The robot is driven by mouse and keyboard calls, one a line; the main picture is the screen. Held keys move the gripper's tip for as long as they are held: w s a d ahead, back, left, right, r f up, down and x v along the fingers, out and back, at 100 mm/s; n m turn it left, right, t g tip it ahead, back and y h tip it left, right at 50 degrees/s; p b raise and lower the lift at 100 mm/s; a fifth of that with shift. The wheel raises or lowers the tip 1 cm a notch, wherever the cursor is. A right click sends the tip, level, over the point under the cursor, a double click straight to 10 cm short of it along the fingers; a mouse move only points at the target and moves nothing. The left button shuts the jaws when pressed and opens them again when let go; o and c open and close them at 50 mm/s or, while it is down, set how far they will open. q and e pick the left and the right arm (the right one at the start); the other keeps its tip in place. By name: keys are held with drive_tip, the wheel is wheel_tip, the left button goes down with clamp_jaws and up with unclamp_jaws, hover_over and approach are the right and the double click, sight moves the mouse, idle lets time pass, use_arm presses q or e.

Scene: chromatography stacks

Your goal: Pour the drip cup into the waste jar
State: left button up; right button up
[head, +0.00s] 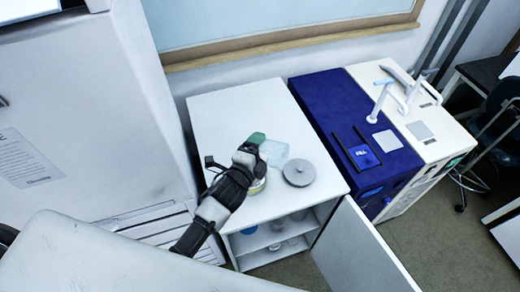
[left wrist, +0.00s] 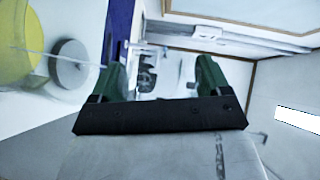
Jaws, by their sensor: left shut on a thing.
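My left gripper (head: 257,143), with green fingertips, is shut on the drip cup (head: 276,153), a pale, see-through cup above the white cabinet top. The cup looks tilted over toward the right in the head view. In the left wrist view, the green fingertips (left wrist: 160,78) stand apart, and the clear cup between them is hard to make out. The waste jar (head: 258,186) shows as a yellow patch below my gripper, mostly hidden by it. The jar's yellow body (left wrist: 14,50) also shows at the left wrist view's left edge. My right gripper is not in view.
A grey round lid (head: 299,173) lies on the cabinet top (head: 225,108), right of the jar. The cabinet door (head: 360,255) stands open, showing shelves with small items. A blue unit (head: 335,105) and a white instrument (head: 430,120) stand to the right. The cabinet top's back is clear.

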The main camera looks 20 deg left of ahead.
use_arm(q)
drive_tip(key=shift+a, duration=0.1)
drive_tip(key=shift+d+r+m, duration=0.2)
drive_tip(key=shift+d+m, duration=0.25)
drive_tip(key=shift+m, duration=0.55)
drive_tip(key=r+m, duration=0.1)
drive_tip(key=d+r+m, duration=0.1)
drive_tip(key=m, duration=0.1)
drive_tip(key=shift+s+y, duration=0.15)
drive_tip(key=shift+y, duration=0.25)
